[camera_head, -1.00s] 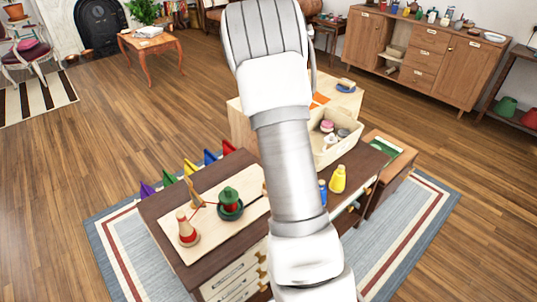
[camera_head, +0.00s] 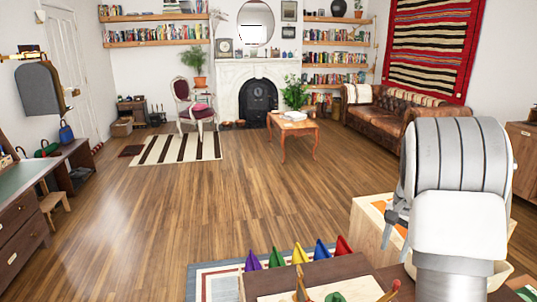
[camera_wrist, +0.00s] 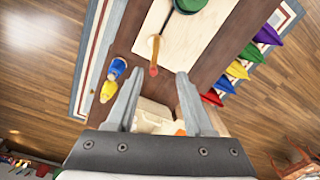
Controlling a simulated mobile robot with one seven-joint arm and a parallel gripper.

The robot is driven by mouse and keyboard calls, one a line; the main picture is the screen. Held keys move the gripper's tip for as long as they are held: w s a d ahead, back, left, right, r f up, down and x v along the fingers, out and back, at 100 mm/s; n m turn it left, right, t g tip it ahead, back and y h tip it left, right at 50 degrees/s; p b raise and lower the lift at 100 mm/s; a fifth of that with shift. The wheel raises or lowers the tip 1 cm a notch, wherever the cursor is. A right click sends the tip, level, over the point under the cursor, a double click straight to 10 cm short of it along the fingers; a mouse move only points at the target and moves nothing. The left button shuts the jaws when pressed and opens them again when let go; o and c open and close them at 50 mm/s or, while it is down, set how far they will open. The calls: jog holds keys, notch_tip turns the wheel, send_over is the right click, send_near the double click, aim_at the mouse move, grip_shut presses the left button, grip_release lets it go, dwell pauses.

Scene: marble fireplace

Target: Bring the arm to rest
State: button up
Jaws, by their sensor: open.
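My gripper (camera_wrist: 157,103) is open in the wrist view, with its two grey fingers apart and nothing between them. It points down over the dark wooden cabinet top. A pale board (camera_wrist: 190,45) with a green piece (camera_wrist: 190,6) lies on the cabinet beyond the fingertips. A blue figure (camera_wrist: 117,68) and a yellow figure (camera_wrist: 108,91) stand to the left of the fingers. In the head view my arm rises at the lower right; the fingers are mostly hidden there.
Several coloured pennants (camera_head: 300,255) line the cabinet's edge. A pale wooden box (camera_head: 372,230) stands beside my arm. An orange-brown coffee table (camera_head: 292,125) and a leather sofa (camera_head: 378,115) are farther back. The wooden floor (camera_head: 200,200) at the left middle is clear.

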jog(key=s+a+r+n+t+p, duration=0.25)
jog(key=s+a+r+n, duration=0.35)
jog(key=s+a+r, duration=0.65)
jog(key=s+a+r+n+t, duration=0.2)
jog(key=s+a+n, duration=0.3)
jog(key=s+a, duration=0.4)
jog(key=s+r, duration=0.1)
jog(key=s, duration=0.2)
jog(key=shift+a+r+n+t+p, duration=0.25)
jog(key=shift+n+t+p, duration=0.1)
jog(key=shift+n, duration=0.05)
